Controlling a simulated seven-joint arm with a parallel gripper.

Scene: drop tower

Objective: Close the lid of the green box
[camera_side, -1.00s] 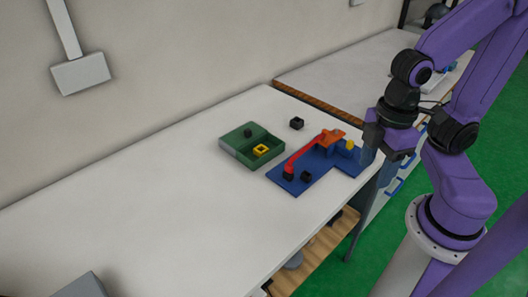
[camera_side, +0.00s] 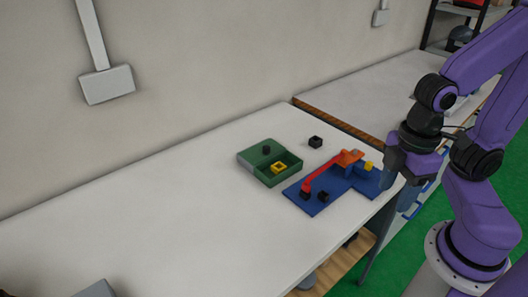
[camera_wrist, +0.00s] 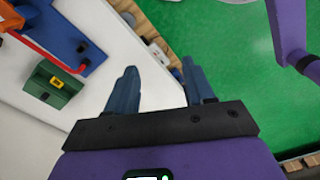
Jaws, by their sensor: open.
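The green box (camera_side: 271,173) stands on the white table in the side view. A green lid piece with a dark knob (camera_side: 266,149) covers its back left part. The rest is uncovered and shows a yellow square piece (camera_side: 279,167) inside. The box also shows at the left of the wrist view (camera_wrist: 66,93). My gripper (camera_side: 398,172) is at the table's right end, to the right of the box and apart from it. In the wrist view my gripper (camera_wrist: 160,86) has its two fingers spread wide with nothing between them.
A blue base (camera_side: 335,190) with a red bar (camera_side: 322,174), an orange block (camera_side: 350,157) and a yellow block lies between the box and my gripper.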

